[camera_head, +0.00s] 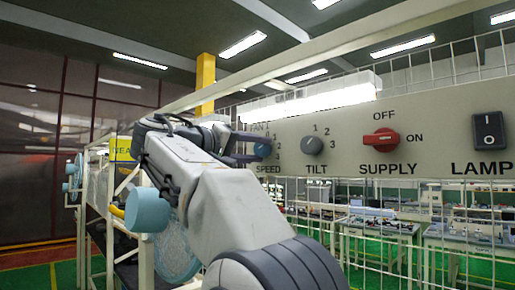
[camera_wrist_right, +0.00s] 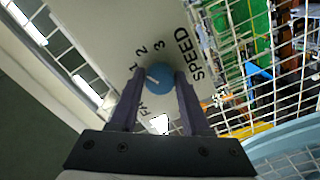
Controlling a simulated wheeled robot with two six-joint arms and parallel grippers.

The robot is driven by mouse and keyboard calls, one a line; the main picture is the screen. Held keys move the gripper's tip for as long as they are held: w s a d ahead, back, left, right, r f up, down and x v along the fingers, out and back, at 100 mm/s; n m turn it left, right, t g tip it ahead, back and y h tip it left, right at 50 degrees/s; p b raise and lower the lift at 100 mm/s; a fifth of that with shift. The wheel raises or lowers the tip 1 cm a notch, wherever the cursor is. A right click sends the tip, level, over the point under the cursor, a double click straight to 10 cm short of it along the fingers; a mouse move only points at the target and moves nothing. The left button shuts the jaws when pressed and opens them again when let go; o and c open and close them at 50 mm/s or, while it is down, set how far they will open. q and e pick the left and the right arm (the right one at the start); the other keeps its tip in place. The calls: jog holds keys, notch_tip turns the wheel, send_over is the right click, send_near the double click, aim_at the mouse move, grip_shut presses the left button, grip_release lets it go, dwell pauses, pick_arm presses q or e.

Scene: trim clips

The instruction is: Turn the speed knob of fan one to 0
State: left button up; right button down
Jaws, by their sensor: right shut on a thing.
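The blue speed knob (camera_head: 263,149) of fan one sits at the left end of the grey panel (camera_head: 345,112), above the word SPEED. In the right wrist view the knob (camera_wrist_right: 157,79) lies between the two dark fingers of my right gripper (camera_wrist_right: 158,85), which is shut on it. A short white mark on the knob points to the upper left, toward the numbers 1 and 2; its exact setting is hard to tell. In the head view my right gripper (camera_head: 246,147) reaches the knob from the left and my arm hides the area below. My left gripper is not in view.
The grey tilt knob (camera_head: 312,145), red supply switch (camera_head: 381,138) and black lamp switch (camera_head: 489,131) are on the same panel, to the right. A white wire grid (camera_head: 400,215) hangs below it. A light blue cylinder (camera_head: 147,210) stands left of my arm.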

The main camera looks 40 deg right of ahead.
jog(key=n+p, duration=0.2)
jog(key=n, duration=0.4)
jog(key=shift+r+n, duration=0.1)
jog(key=shift+n, duration=0.2)
jog(key=n+p, duration=0.1)
jog(key=n, duration=0.3)
jog(key=shift+p, duration=0.4)
jog(key=shift+n+p, duration=0.45)
jog(key=shift+n, duration=0.65)
jog(key=shift+c, duration=1.9)
grip_release()
jog(key=shift+a, duration=0.1)
